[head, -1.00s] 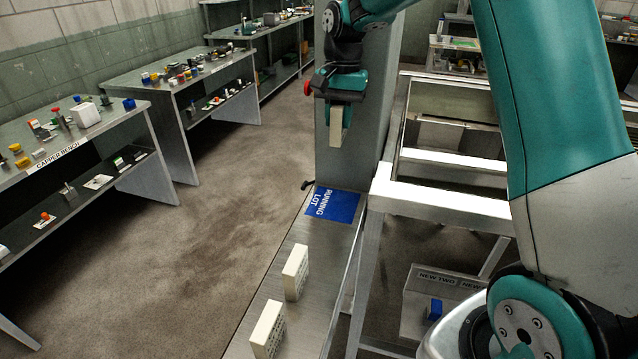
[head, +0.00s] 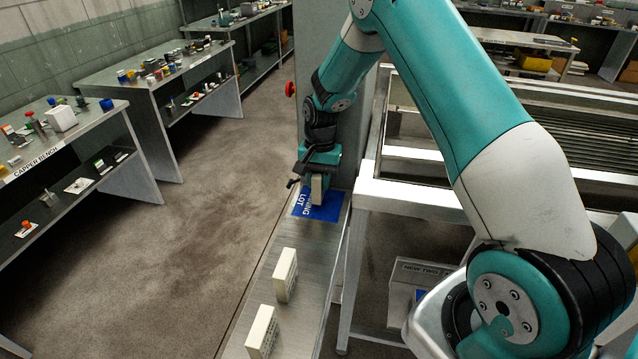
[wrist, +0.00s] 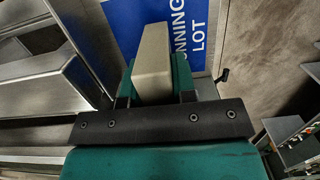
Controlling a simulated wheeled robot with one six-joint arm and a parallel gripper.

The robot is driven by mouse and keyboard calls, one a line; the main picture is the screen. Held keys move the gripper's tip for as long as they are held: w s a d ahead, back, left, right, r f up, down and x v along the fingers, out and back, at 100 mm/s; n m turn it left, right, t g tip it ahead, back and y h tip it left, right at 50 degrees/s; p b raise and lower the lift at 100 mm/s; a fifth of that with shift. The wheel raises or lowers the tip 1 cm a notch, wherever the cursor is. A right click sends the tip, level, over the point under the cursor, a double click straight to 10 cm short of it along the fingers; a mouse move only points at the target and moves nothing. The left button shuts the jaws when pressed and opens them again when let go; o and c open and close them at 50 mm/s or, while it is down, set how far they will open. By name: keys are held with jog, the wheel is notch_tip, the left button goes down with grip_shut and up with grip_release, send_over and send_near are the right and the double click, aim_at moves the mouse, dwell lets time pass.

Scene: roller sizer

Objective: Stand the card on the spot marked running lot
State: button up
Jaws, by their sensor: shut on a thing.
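The card (head: 317,189) is a thick beige block, held upright in my gripper (head: 318,178). My gripper is shut on it, and the card's lower end is over the blue running lot mark (head: 331,208). I cannot tell whether the card touches the surface. In the wrist view the card (wrist: 152,55) sits between the green fingers, with the blue mark (wrist: 123,20) behind it. The card hides part of the lettering.
Two similar cream blocks stand on the same metal ledge, one nearer (head: 262,332) and one farther (head: 285,275). A grey column (head: 335,115) rises behind the mark. A metal frame (head: 400,196) stands to the right. The capper bench (head: 60,150) is across the floor.

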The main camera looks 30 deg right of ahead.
jog(key=shift+f, duration=1.05)
jog(key=shift+f, duration=0.2)
jog(key=o, duration=0.9)
jog(key=shift+o, duration=0.2)
